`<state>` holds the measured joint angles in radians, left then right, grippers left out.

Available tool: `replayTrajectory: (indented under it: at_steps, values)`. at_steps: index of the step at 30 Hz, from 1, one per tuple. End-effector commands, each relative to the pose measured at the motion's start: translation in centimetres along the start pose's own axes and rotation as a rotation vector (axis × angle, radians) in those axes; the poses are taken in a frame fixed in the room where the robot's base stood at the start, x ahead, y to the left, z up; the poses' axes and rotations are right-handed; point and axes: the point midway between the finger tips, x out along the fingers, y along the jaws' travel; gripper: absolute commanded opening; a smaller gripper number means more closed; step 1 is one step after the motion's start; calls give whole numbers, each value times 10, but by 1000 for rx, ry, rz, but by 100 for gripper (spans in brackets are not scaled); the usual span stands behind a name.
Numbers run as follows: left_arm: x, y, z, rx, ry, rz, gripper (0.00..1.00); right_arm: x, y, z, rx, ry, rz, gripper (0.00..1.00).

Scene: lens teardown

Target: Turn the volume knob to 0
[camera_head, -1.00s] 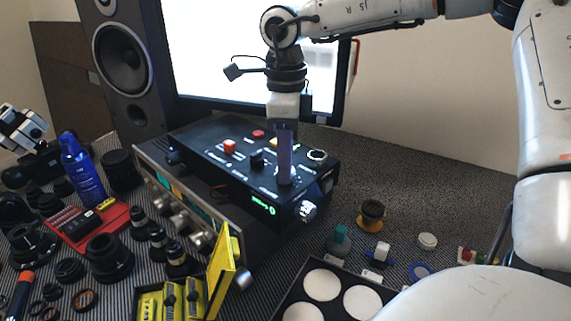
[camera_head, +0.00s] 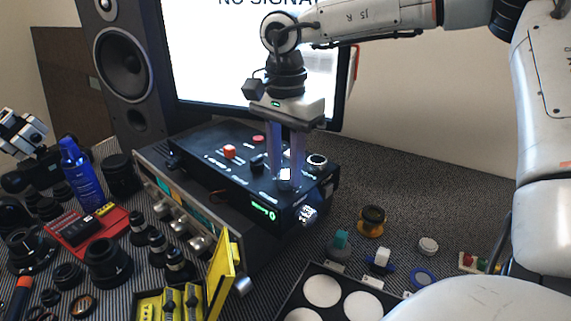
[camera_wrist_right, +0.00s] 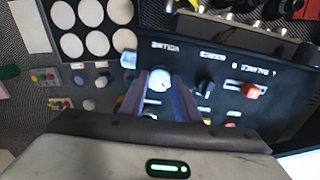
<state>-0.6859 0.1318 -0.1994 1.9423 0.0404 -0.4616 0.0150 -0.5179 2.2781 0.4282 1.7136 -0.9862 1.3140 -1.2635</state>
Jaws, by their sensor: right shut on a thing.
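The black control box (camera_head: 222,160) stands in front of the monitor. Its top carries a red-orange knob (camera_head: 229,151), which also shows in the right wrist view (camera_wrist_right: 250,91), a black knob (camera_head: 257,162) and a white-topped knob (camera_head: 286,175). My right gripper (camera_head: 287,170) points straight down over the box's near right part. Its two fingers are shut on the white-topped knob, which shows between them in the right wrist view (camera_wrist_right: 158,80). A green readout (camera_head: 263,212) is lit on the box's front; its text is too small to read surely.
A grey unit with metal knobs (camera_head: 182,222) adjoins the box's left side. A yellow case (camera_head: 222,272) stands open in front. A tray with white discs (camera_head: 322,291), small parts and several lenses (camera_head: 108,258) lie around. The monitor (camera_head: 240,60) stands behind.

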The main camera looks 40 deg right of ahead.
Motion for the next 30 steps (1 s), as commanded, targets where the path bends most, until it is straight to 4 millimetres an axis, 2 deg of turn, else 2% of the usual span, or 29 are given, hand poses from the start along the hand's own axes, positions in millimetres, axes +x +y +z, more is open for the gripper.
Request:
replayTrajectory:
  at_steps: [18, 30]
  values:
    - [-3, -1, 0, -4, -6, -3, 31, -2, -1, 0, -551, 0, -3, 7]
    - [-4, -1, 0, -5, -7, -3, 31, -2, -1, 0, -741, 0, -4, 7]
